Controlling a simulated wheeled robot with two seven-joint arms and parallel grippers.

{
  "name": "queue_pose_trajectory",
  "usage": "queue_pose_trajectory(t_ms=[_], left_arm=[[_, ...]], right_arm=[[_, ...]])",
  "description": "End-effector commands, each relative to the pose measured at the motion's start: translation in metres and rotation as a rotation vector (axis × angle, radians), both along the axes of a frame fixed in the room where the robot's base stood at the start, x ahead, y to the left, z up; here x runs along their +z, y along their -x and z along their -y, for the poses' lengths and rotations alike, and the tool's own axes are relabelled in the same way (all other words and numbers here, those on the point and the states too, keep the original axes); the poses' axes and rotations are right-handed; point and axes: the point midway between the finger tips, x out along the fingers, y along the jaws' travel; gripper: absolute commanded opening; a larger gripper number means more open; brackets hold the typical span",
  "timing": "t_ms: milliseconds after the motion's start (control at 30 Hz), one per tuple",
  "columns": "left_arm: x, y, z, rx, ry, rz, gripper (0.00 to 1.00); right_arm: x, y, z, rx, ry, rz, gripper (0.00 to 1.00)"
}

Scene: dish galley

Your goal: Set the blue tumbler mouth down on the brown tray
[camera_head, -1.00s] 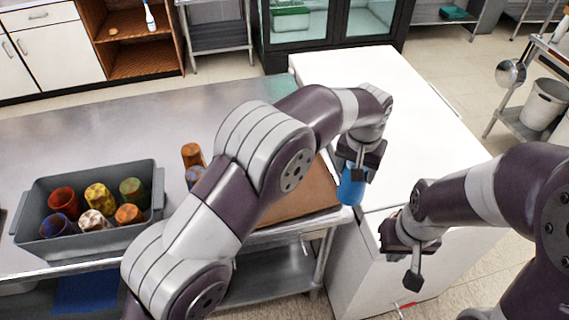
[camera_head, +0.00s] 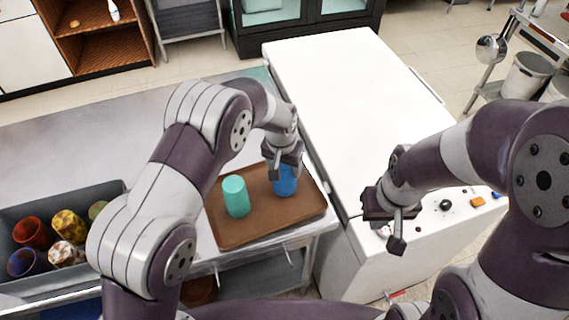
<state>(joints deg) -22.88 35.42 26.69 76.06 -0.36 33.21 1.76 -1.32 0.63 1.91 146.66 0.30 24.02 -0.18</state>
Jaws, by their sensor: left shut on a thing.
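The blue tumbler (camera_head: 285,181) is upright in line, over the right part of the brown tray (camera_head: 262,231). My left gripper (camera_head: 284,166) is shut on it from above and hides its upper end. I cannot tell which end is its mouth, or whether its lower end touches the tray. A teal tumbler (camera_head: 236,196) stands on the tray to the left of the blue one, with a closed end up. My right gripper (camera_head: 379,228) is empty, its fingers apart, to the right of the tray in front of the white cabinet.
A grey bin (camera_head: 112,193) with several coloured tumblers stands on the steel table (camera_head: 50,150) at the left. A white chest-like unit (camera_head: 335,90) adjoins the table on the right. My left arm covers the table between bin and tray.

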Motion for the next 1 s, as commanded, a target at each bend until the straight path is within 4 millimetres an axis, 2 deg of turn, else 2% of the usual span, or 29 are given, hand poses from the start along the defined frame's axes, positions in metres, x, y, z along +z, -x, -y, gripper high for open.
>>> queue_pose_trajectory(t_ms=[100,400,433,467,500,833,933,1000], left_arm=[[-0.011,0.0,0.0,0.0,0.0,0.001,0.33],[-0.015,0.0,0.001,0.0,0.001,0.002,0.33],[-0.014,0.0,0.001,0.0,0.001,0.002,0.74],[-0.014,0.0,0.001,0.0,0.001,0.002,0.84],[-0.014,0.0,0.001,0.0,0.001,0.002,0.89],[-0.008,0.0,0.001,0.0,0.001,0.004,0.89],[0.009,0.002,0.0,0.0,0.002,0.006,0.89],[0.028,0.004,-0.001,0.0,0.003,0.008,0.89]], right_arm=[[0.006,0.0,0.0,0.0,0.0,0.0,0.0],[0.002,0.0,0.0,0.0,0.0,0.0,0.0],[0.004,0.0,0.0,0.0,0.0,0.0,0.0],[0.004,0.0,0.0,0.0,0.0,0.0,0.0],[0.004,0.0,0.0,0.0,0.0,0.0,0.0],[0.003,0.0,0.0,0.0,0.0,0.0,0.0],[-0.002,0.0,0.0,0.0,0.0,0.0,0.0],[-0.006,0.0,0.0,0.0,0.0,0.0,0.0]])
